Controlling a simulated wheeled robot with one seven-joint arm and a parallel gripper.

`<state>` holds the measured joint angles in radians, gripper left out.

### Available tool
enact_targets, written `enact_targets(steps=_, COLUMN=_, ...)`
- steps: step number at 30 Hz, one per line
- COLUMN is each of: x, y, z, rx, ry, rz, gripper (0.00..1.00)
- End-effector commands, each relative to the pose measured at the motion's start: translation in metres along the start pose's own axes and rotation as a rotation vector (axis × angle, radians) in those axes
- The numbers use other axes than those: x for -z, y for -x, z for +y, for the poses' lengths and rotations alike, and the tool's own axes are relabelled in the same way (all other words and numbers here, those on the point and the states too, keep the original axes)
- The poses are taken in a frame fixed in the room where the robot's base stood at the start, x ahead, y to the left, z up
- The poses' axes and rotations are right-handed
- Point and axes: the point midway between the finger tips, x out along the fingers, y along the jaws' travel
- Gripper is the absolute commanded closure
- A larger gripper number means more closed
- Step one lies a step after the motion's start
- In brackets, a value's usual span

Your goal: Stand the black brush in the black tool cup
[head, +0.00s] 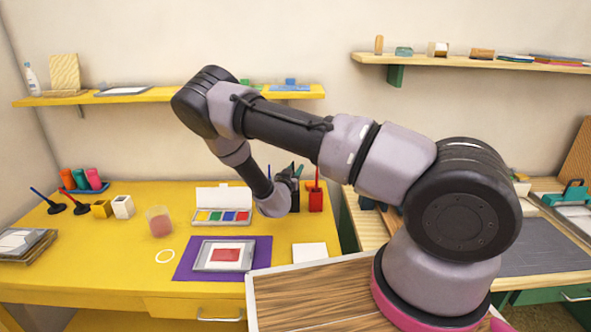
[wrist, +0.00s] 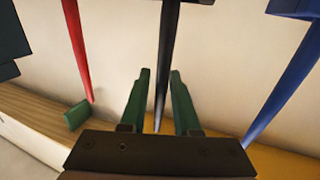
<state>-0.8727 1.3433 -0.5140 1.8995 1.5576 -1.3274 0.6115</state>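The black brush (wrist: 168,45) shows in the wrist view, its thin handle end pointing down the picture. Its wide end meets the edge of a dark cup (wrist: 197,2) at the top, so it appears to stand in it. My gripper (wrist: 160,75) has its green fingers apart on either side of the brush handle, with a gap showing; firm contact does not show. In the head view, my gripper (head: 295,171) is at the back right of the yellow table, by the black cup (head: 295,200), which my wrist partly hides.
A red cup (head: 315,200) with a red brush stands right beside it. A paint box (head: 222,217) is nearby on the table.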

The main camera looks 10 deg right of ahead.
Motion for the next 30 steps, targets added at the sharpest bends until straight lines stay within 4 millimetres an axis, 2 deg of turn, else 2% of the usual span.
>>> enact_targets(steps=9, x=0.0, y=0.0, z=0.0, rx=0.0, ry=0.0, rz=0.0, gripper=0.53)
enact_targets(steps=13, x=0.0, y=0.008, z=-0.001, rx=0.002, ry=0.001, rz=-0.001, gripper=0.53)
enact_targets(steps=17, x=0.0, y=0.029, z=-0.002, rx=0.005, ry=0.002, rz=-0.001, gripper=0.53)
enact_targets(steps=24, x=0.0, y=0.077, z=-0.001, rx=0.004, ry=0.002, rz=-0.001, gripper=0.53)
enact_targets(steps=30, x=0.0, y=0.102, z=0.0, rx=0.001, ry=0.001, rz=0.0, gripper=0.53)
